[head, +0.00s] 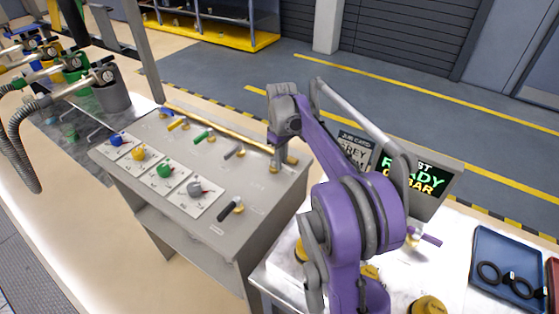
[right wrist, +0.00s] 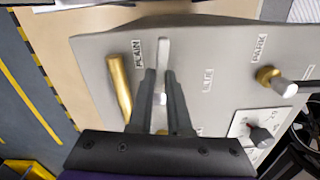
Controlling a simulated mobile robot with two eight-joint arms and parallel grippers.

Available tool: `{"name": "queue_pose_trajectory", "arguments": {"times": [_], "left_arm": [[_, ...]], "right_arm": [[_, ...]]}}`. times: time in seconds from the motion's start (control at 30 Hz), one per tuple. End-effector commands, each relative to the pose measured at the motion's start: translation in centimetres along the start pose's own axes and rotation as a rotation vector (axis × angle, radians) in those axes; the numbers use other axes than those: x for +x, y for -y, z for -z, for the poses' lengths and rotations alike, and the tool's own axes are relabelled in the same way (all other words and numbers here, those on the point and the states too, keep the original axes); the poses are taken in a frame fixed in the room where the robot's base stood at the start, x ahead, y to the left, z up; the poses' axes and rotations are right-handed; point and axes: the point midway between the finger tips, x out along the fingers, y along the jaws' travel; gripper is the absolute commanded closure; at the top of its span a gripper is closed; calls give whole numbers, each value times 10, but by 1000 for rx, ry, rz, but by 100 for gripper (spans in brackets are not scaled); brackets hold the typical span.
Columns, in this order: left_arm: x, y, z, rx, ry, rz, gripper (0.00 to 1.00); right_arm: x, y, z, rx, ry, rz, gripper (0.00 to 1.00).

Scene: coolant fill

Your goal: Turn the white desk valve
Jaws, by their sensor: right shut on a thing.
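The white desk valve shows in the right wrist view as a pale lever (right wrist: 163,53) standing out between my fingertips. Its middle is covered by the fingers, and a pale part shows lower down between them. My right gripper (right wrist: 163,76) is shut on this lever, one finger on each side. In the head view my right gripper (head: 277,142) reaches down to the far right corner of the grey desk (head: 262,188) and hides most of the lever. My left gripper is not in view.
Blue, yellow, green and grey levers (head: 235,152) line the desk's back, by a brass pipe (right wrist: 119,86). A dark-handled valve (head: 232,208) and several dials (head: 195,190) are nearer. A screen (head: 412,180) stands right, above a table with a blue tray (head: 492,242).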

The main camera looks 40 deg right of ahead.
Motion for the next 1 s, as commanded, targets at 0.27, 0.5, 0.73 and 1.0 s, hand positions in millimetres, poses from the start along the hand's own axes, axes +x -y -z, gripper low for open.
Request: {"name": "queue_pose_trajectory", "arguments": {"times": [0.27, 0.5, 0.73, 1.0], "left_arm": [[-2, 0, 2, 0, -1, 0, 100], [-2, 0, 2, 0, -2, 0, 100], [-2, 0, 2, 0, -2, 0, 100], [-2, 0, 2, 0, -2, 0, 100]], "right_arm": [[0, -4, 1, -126, -1, -1, 100], [0, -6, 1, -168, -1, -1, 100], [0, -6, 1, -172, -1, -1, 100], [0, -6, 1, -172, 0, -1, 66]]}}
